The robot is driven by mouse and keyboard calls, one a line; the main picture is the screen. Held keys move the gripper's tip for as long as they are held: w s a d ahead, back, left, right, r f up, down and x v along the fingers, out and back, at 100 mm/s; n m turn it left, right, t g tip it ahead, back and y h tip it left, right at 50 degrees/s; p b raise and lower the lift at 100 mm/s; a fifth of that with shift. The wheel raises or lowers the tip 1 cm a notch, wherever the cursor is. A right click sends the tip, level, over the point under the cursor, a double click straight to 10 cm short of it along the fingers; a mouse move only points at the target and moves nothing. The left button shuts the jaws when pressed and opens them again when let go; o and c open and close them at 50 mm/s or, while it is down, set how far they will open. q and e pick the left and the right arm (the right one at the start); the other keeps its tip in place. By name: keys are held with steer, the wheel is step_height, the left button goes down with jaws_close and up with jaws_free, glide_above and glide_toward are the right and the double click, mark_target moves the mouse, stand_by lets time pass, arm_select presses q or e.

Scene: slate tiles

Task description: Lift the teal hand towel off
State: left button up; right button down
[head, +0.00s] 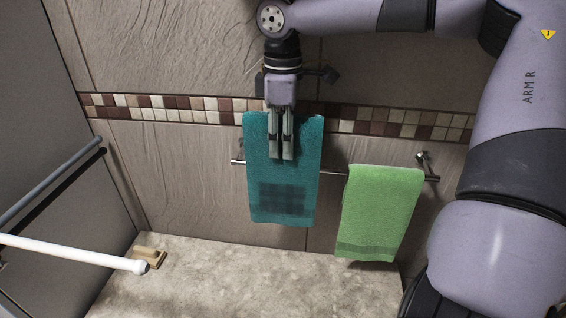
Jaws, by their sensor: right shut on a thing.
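The teal hand towel (262,180) hangs in front of the wall, with a darker checked patch near its lower end. My right gripper (281,156) reaches down from above, and its fingers lie over the towel's upper middle, shut on the cloth. The towel's top edge shows above the level of the metal towel bar (333,172), and the towel hides part of the bar. Whether the towel still touches the bar cannot be told. My left gripper is out of view.
A green towel (378,210) hangs over the right part of the bar, close beside the teal one. A white rail (75,255) and a grey rail (50,181) stand at the left. A small wooden object (149,256) lies on the mottled stone surface (225,280), which is otherwise mostly clear.

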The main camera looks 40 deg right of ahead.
step_height(320, 180, up, 2)
steer(key=w+a+b, duration=0.2)
steer(key=w+a, duration=0.1)
steer(key=a, duration=0.5)
steer(key=w+a+b, duration=0.1)
steer(key=w+a, duration=0.2)
steer(key=a, duration=0.5)
steer(key=shift+w+a+f+b, duration=0.15)
steer(key=shift+w+a+b, duration=0.15)
steer(key=shift+w+b, duration=0.1)
steer(key=shift+a, duration=0.1)
